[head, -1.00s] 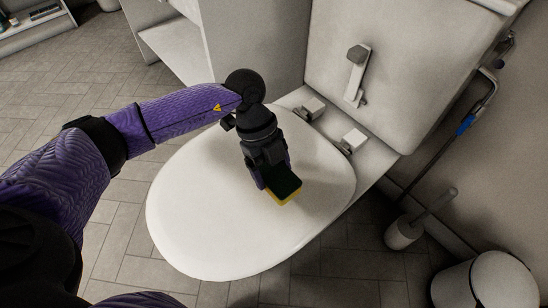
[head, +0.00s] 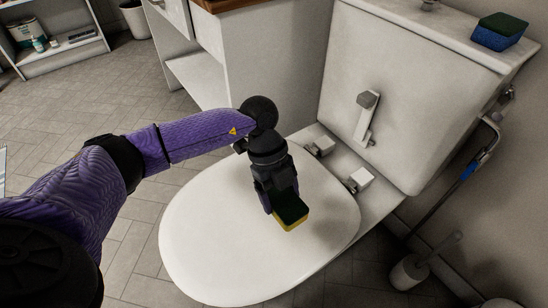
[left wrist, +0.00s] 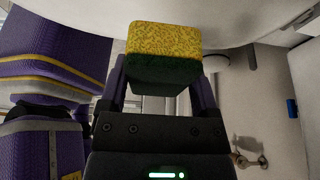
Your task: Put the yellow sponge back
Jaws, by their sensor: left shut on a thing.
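The yellow sponge (head: 291,222) has a dark green scrubbing side. My left gripper (head: 282,203) is shut on it and holds it over the white toilet lid (head: 220,270). In the left wrist view the sponge (left wrist: 164,38) sits between the two fingers of my left gripper (left wrist: 162,85), yellow face toward the top of the picture. Whether the sponge touches the lid I cannot tell. A blue sponge with a dark green top (head: 498,37) lies on the toilet tank (head: 420,32) at the upper right. My right gripper is not in view.
A flush lever (head: 366,115) is on the tank front, and hinge blocks (head: 359,180) stand behind the lid. A toilet brush (head: 410,270) stands at the right. A white cabinet (head: 265,65) and a shelf (head: 65,55) are at the back. The left floor is open.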

